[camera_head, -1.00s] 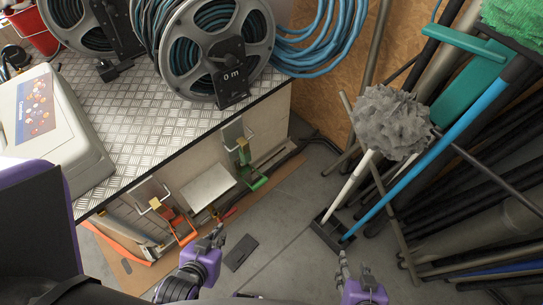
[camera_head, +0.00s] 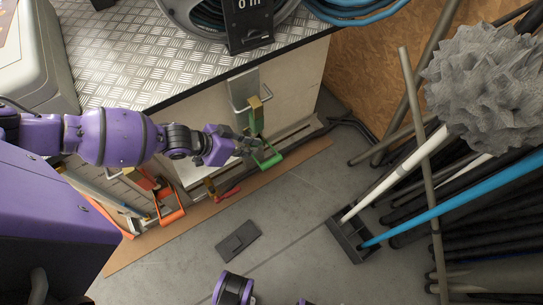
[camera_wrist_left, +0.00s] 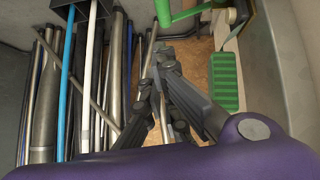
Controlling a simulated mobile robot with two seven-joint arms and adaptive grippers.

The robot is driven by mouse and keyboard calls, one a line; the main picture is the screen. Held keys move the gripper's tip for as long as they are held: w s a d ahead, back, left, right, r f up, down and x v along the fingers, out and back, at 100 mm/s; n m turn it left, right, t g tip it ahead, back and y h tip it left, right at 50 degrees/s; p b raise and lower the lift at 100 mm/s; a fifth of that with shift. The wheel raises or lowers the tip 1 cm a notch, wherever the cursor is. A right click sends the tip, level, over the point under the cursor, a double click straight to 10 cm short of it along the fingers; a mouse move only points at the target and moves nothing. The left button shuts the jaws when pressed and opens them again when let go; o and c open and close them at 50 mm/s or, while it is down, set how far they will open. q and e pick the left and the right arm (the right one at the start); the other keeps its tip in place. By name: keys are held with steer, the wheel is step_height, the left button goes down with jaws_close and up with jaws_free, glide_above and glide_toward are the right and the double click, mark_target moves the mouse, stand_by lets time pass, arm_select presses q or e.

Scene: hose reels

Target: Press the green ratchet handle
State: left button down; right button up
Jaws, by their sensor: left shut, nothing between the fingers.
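The green ratchet handle (camera_head: 267,160) is on the lower front of the metal-topped bench, below an upright green bar (camera_head: 257,115) with a wire loop. In the left wrist view, a green bar (camera_wrist_left: 188,12) crosses the top and a ribbed green piece (camera_wrist_left: 226,82) lies right of the fingers. My left gripper (camera_head: 249,144) is shut and empty, close beside the green handle. In the left wrist view, its fingers (camera_wrist_left: 163,58) point toward the green parts; I cannot tell if they touch.
An orange handle (camera_head: 172,217) and a red handle (camera_head: 229,193) sit to the left along the bench front. A hose reel (camera_head: 248,25) stands on the bench (camera_head: 140,60). A dark flat plate (camera_head: 238,241) lies on the floor.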

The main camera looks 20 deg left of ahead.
arm_select(q)
steer(key=w+a, duration=0.1)
steer(key=b, duration=0.3)
glide_above(270, 160)
steer(key=f, duration=0.6)
steer(key=shift+a+f, duration=0.25)
steer(key=f, duration=0.3)
steer(key=shift+d+f, duration=0.2)
steer(key=shift+d, duration=0.05)
steer(key=shift+f+b, duration=0.35)
arm_select(e)
steer(key=f, duration=0.3)
steer(key=shift+s+d+f, duration=0.1)
steer(key=shift+d+f, duration=0.1)
arm_select(q)
steer(key=shift+d, duration=0.1)
arm_select(e)
steer(key=shift+s+f, duration=0.1)
steer(key=shift+s, duration=0.25)
